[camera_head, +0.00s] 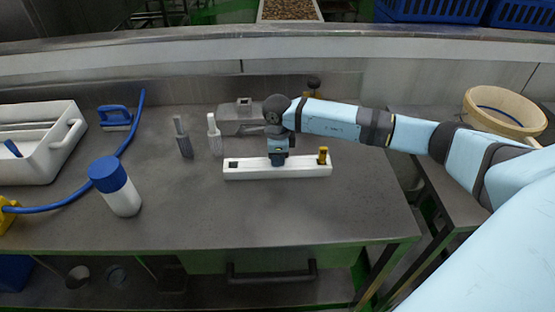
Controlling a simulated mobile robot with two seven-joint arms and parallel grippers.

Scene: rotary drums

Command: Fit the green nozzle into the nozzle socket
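A white block (300,172) lies on the steel table, with a dark square opening (233,164) near its left end that looks like a socket. My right gripper (278,160) points down at the middle of the block. Its fingertips are too small and dark to show whether they are open, shut or holding something, and they hide that part of the block. I see no green nozzle. My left gripper is not in view.
A grey upright piece (184,140) and a white-topped one (215,137) stand left of the gripper. A blue-capped bottle (120,195), a white bin (60,150), a blue brush (115,118) and a blue hose (75,202) are further left. The table's front right is clear.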

